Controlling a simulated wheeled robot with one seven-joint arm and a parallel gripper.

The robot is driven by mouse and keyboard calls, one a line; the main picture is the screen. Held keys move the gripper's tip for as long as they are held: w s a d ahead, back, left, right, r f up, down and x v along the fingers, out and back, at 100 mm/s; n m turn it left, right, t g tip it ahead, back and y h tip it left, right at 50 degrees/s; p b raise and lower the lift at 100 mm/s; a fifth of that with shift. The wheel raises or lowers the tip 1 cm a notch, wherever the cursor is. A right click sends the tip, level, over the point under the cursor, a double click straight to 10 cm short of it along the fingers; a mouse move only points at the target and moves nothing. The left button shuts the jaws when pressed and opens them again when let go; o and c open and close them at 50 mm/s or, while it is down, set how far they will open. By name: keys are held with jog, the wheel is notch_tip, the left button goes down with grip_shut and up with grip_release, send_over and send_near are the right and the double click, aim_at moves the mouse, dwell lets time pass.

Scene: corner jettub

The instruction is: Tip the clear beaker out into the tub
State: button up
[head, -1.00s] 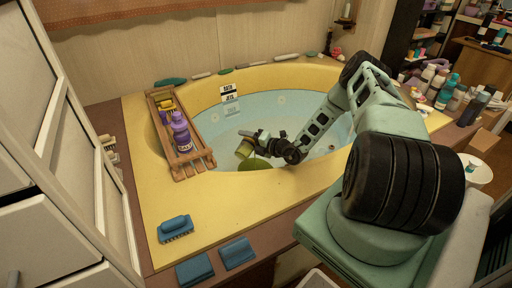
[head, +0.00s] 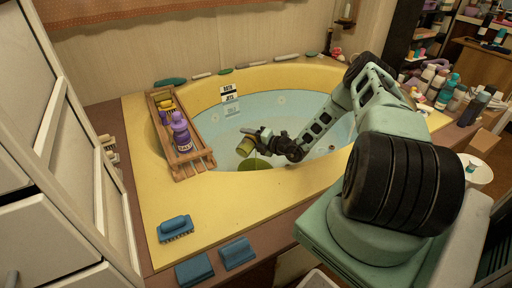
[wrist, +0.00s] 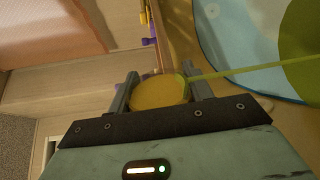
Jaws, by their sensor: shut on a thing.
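My gripper (head: 260,138) is shut on the clear beaker (head: 246,146) and holds it tilted over the tub (head: 285,110). In the wrist view the beaker (wrist: 160,92) sits between the two fingers and looks yellow-green. A thin yellow-green stream (wrist: 250,68) runs from its rim towards a green patch (wrist: 302,40) on the blue tub floor. In the head view the green patch (head: 254,164) lies just below the beaker, partly behind the tub's near rim. How much is left inside the beaker I cannot tell.
A wooden rack (head: 186,166) with a purple bottle (head: 180,132) lies across the tub's left side. A blue brush (head: 175,227) sits on the yellow rim. Two blue blocks (head: 238,253) lie at the front edge. Several bottles (head: 446,92) stand at the right.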

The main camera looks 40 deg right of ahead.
jog(key=shift+d+r+m, duration=0.1)
jog(key=shift+d+m, duration=0.1)
jog(key=shift+m, duration=0.6)
dwell(0.5)
jog(key=shift+a+n, duration=0.35)
jog(key=shift+n, duration=0.55)
jog(key=shift+s+a+n+p, duration=0.2)
jog(key=shift+a+n+p, duration=0.1)
jog(key=shift+a+n, duration=0.35)
jog(key=shift+n, duration=0.25)
jog(key=shift+d+f+h, duration=0.1)
jog(key=shift+f+h, duration=0.15)
jog(key=shift+h, duration=0.05)
